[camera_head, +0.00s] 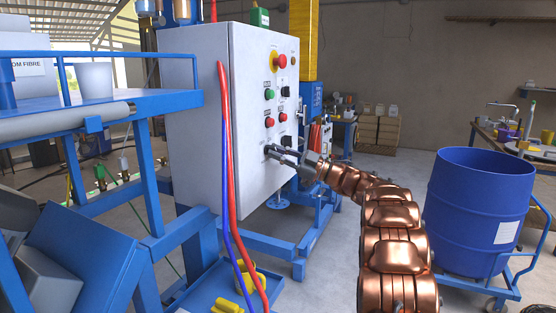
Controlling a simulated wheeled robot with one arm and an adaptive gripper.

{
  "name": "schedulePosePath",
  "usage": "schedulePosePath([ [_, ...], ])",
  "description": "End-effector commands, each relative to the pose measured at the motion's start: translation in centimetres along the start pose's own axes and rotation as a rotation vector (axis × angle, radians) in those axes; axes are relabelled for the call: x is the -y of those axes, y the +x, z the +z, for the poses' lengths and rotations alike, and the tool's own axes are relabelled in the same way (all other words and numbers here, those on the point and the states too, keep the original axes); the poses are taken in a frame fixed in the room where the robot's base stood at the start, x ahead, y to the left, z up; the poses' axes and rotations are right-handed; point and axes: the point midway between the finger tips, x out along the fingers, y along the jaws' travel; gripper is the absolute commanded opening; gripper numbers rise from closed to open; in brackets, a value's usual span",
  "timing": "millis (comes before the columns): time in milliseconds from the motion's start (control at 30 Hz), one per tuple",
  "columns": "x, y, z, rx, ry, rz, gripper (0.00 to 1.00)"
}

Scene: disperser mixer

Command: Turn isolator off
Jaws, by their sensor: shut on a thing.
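A white control cabinet (197,115) stands left of centre, its front panel carrying several buttons and switches. My gripper (271,152) is at the lower part of this panel, its fingers shut around a small switch there, which I take to be the isolator. The fingers hide most of that switch, so its knob position cannot be told. A black switch (286,141) sits just above and to the right of the fingers. My copper-coloured arm reaches in from the lower right.
A red emergency button (280,62) and a green button (269,95) are higher on the panel. Red and blue cables (229,190) hang at the cabinet's near edge. A blue drum (475,215) on a trolley stands right of my arm. Blue frames (165,235) fill the left.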

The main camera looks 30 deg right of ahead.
Motion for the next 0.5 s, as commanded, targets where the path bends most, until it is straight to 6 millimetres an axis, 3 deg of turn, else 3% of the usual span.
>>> schedulePosePath([
  [500, -0.16, -0.04, -0.06, 0.001, -0.114, -0.045, 0.00],
])
